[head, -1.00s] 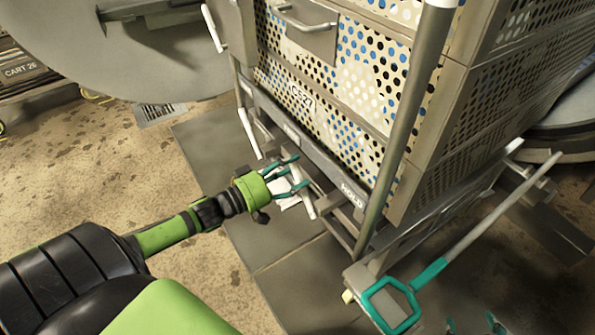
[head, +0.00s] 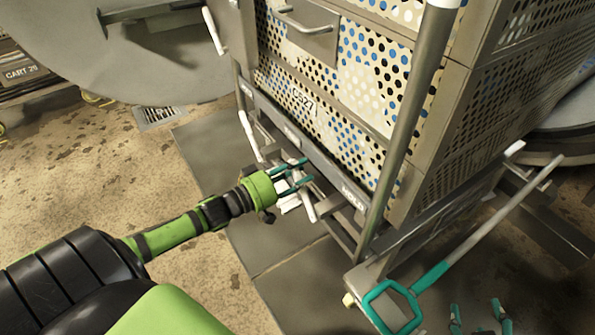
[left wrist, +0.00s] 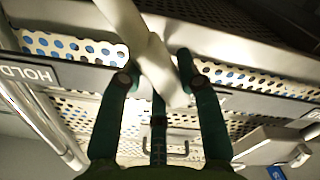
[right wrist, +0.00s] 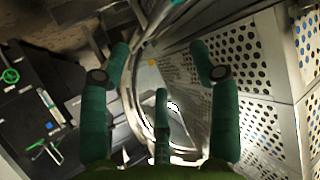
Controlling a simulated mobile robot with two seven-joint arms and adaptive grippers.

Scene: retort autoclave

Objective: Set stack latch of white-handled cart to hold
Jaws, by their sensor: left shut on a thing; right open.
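The cart (head: 325,160) is a perforated metal stack on a frame, with a white-tipped push bar (head: 440,4). Its stack latch is a white lever (head: 309,207) low on the front, below the rail and left of the HOLD plate (head: 353,196). My left gripper (head: 307,171) is shut on the latch lever; in the left wrist view the lever (left wrist: 155,60) lies tilted between the fingers (left wrist: 155,85), with the HOLD plate (left wrist: 27,73) at left. The fingers partly hide the lever in the head view. My right gripper (head: 480,312) is open and empty at the bottom edge.
A teal-handled rod (head: 440,268) slants along the cart's right side, close to my right gripper. Another white lever (head: 249,136) is on the front at left. A large round grey door (head: 110,55) stands behind at left.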

